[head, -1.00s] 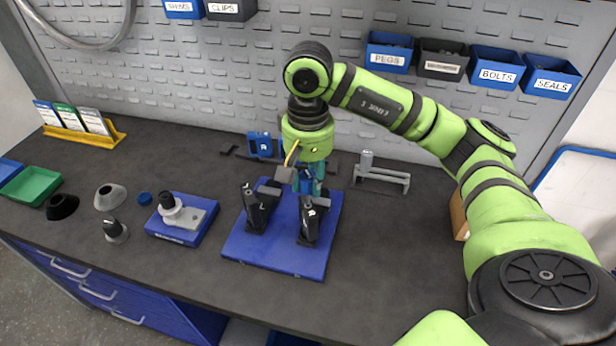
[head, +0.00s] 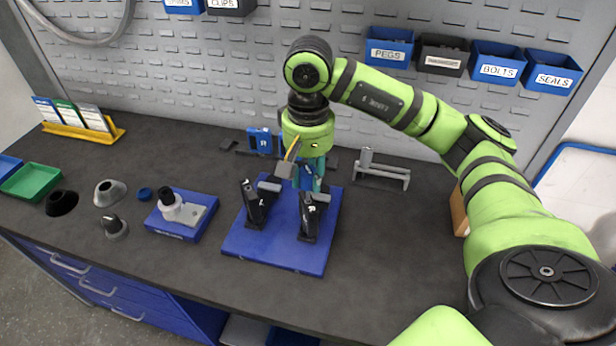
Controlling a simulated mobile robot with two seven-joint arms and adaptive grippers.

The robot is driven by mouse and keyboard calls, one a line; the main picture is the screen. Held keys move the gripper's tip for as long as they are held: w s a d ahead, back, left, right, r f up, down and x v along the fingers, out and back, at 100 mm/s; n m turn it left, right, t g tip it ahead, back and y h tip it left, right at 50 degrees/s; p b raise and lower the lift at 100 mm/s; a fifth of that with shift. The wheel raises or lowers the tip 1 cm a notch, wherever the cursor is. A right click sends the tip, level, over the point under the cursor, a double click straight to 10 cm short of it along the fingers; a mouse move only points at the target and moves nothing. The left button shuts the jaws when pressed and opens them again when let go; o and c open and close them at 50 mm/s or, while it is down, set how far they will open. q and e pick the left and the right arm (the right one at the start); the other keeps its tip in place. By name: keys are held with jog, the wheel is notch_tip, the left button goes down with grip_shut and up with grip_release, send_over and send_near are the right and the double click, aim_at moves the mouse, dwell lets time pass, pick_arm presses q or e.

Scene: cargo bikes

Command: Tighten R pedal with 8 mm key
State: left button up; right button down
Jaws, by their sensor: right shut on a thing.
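A blue board (head: 264,250) on the bench bears two black pedal stands, the left one (head: 255,205) marked L and the right one (head: 308,222) marked R. The R stand carries a grey pedal (head: 317,197) near its top. My right gripper (head: 307,178) points down just above and behind the R stand, shut on a slim tool, apparently the 8 mm key. The fingers and the tool overlap, so the key's tip and any contact with the pedal are hidden. An orange strip and a grey block show beside the gripper. My left gripper is out of view.
A blue fixture (head: 168,229) with a grey fitting stands left of the board. Loose cones and knobs, a green tray (head: 32,182) and a yellow card rack (head: 85,134) lie further left. A grey stand (head: 382,174) is behind right. The bench's right front is clear.

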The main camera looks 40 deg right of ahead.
jog(key=shift+f, duration=0.15)
dwell(0.3)
jog(key=shift+m+b, duration=0.4)
jog(key=shift+m, duration=0.1)
jog(key=m, duration=0.4)
jog(key=shift+s+f, duration=0.1)
jog(key=shift+m+b, duration=0.3)
jog(key=shift+m, duration=0.4)
jog(key=m, duration=0.3)
jog(key=shift+a, duration=0.1)
jog(key=m, duration=0.3)
jog(key=shift+m, duration=0.3)
